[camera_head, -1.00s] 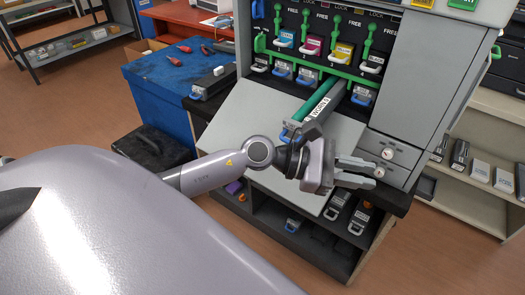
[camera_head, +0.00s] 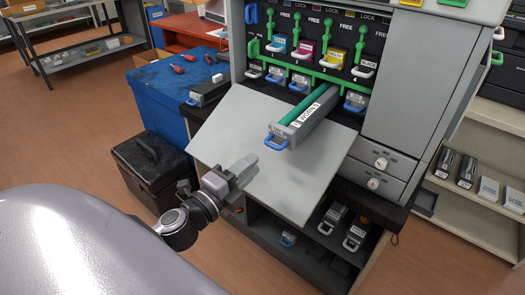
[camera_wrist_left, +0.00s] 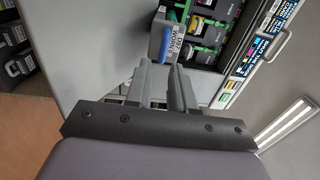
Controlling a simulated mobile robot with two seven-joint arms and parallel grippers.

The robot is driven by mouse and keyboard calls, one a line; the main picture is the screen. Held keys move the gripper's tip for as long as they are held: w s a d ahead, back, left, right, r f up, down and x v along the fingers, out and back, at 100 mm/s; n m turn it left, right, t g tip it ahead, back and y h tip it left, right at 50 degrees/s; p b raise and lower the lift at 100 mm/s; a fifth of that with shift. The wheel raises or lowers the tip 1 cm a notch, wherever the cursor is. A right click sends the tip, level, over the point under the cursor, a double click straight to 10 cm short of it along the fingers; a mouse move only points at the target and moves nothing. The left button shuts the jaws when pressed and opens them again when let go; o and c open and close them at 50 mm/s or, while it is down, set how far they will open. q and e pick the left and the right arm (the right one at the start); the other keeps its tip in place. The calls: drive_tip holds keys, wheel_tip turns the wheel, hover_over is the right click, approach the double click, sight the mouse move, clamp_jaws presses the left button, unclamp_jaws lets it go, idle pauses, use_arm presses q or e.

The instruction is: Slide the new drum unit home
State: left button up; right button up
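A long grey drum unit (camera_head: 305,116) with a green top and a label reading "WORN" sticks out of the third slot of the printer (camera_head: 400,90), over the grey lowered flap (camera_head: 235,145). Its blue handle (camera_head: 272,142) faces me. In the left wrist view, the labelled end (camera_wrist_left: 165,42) lies beyond my fingertips. My left gripper (camera_head: 250,170) is open and empty, apart from the handle, over the flap's left front edge. My right gripper is out of view.
Green levers and coloured cartridges line the printer above the slots. A black case (camera_head: 152,165) stands on the floor at left. Boxed units fill a shelf (camera_head: 480,180) at right, and more units (camera_head: 332,218) lie below the flap.

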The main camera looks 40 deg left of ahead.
sight(271, 145)
use_arm(q)
drive_tip(key=w, duration=0.2)
drive_tip(key=w+p, duration=0.1)
drive_tip(key=w, duration=0.2)
drive_tip(key=w+r, duration=0.1)
drive_tip(key=w, duration=0.2)
drive_tip(key=shift+w+d+p, duration=0.1)
drive_tip(key=shift+d+p, duration=0.25)
drive_tip(key=shift+d, duration=0.05)
clamp_jaws()
drive_tip(key=shift+r, duration=0.2)
